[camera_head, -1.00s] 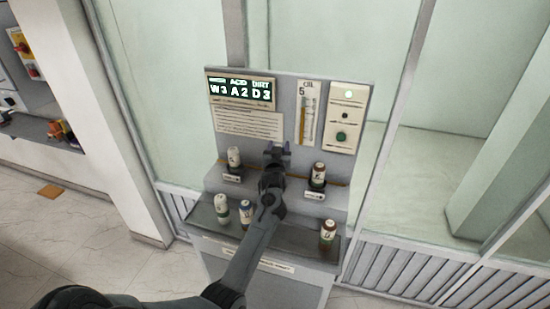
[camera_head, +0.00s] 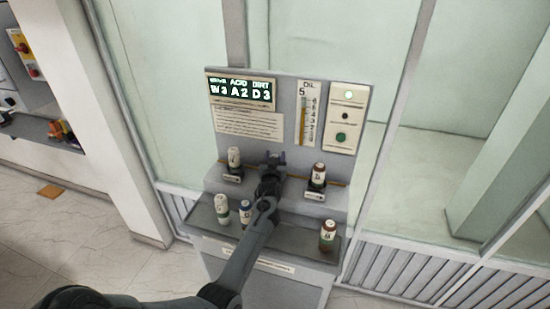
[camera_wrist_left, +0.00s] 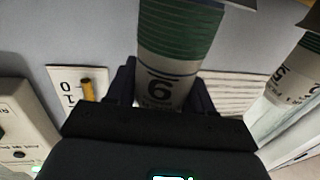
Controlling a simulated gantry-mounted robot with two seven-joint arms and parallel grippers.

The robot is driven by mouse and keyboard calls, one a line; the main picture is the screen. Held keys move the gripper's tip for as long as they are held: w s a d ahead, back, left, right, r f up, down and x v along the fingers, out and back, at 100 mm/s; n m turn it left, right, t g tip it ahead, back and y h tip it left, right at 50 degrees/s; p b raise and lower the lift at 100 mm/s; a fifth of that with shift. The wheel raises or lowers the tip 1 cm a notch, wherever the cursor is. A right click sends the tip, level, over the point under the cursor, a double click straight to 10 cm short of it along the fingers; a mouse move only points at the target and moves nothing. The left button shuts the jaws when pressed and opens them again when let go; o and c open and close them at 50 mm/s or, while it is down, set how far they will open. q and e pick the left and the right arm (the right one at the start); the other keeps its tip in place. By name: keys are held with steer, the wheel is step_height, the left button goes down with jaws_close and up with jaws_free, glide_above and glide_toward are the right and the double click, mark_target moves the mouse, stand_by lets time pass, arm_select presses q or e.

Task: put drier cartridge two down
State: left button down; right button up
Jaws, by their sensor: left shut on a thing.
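My left gripper (camera_head: 273,160) is over the upper shelf of the grey stand, in the gap between two cartridges. In the left wrist view the gripper (camera_wrist_left: 160,95) is shut on a white cartridge with a green band (camera_wrist_left: 175,65). In the head view the gripper and arm hide this cartridge, so I cannot tell whether its base touches the shelf. A white cartridge (camera_head: 234,157) stands to its left, also in the wrist view (camera_wrist_left: 295,75). A brown-and-white cartridge (camera_head: 318,174) stands to its right. My right gripper is out of view.
The lower tray (camera_head: 285,242) holds a white-green cartridge (camera_head: 222,208), a blue-white one (camera_head: 246,211) partly behind my arm, and a brown one (camera_head: 328,235) at the right. The back panel (camera_head: 289,95) with a lit display (camera_head: 240,90) and oil gauge (camera_head: 308,113) rises close behind the gripper.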

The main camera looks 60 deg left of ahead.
arm_select(q)
steer(key=shift+f, duration=0.15)
steer(key=shift+c, duration=2.1)
jaws_free()
steer(key=shift+d+r, duration=0.1)
steer(key=shift+r, duration=0.1)
